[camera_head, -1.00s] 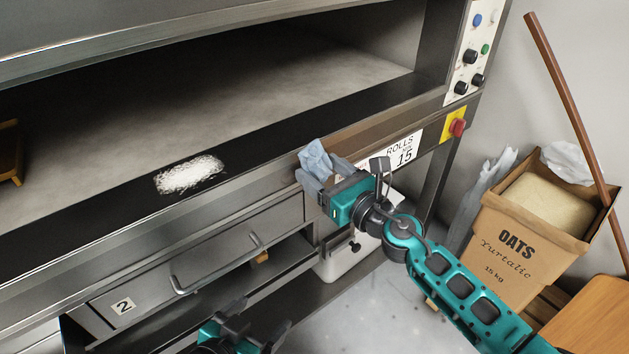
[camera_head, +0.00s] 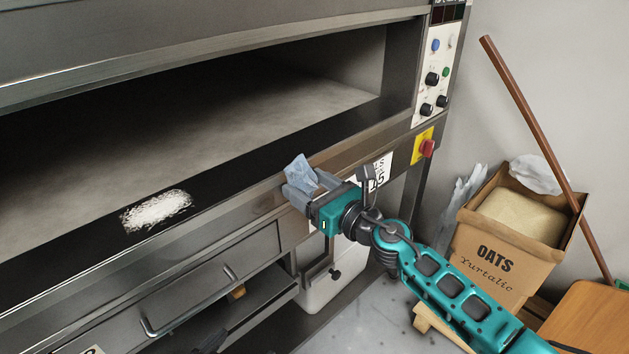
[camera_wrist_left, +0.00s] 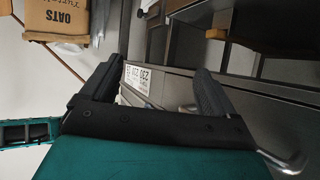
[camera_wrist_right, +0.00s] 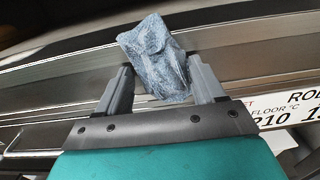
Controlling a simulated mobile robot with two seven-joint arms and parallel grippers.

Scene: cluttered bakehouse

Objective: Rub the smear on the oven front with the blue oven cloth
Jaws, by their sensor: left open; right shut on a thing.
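The smear (camera_head: 157,211) is a white powdery patch on the dark ledge of the oven front (camera_head: 95,231), below the open oven mouth. My right gripper (camera_head: 304,190) is shut on the crumpled light-blue oven cloth (camera_head: 298,171), to the right of the smear and apart from it. In the right wrist view the cloth (camera_wrist_right: 156,58) stands up between the two fingers and beyond their tips. My left gripper (camera_wrist_left: 151,85) is open and empty in the left wrist view, near the drawer fronts. In the head view only a dark part of the left one shows at the bottom edge.
A drawer handle (camera_head: 189,306) sticks out below the smear. A red switch on a yellow plate (camera_head: 424,147) and a control panel (camera_head: 438,72) are at the oven's right. An oats box (camera_head: 512,257) and a leaning wooden pole (camera_head: 527,120) stand farther right. The ledge between cloth and smear is clear.

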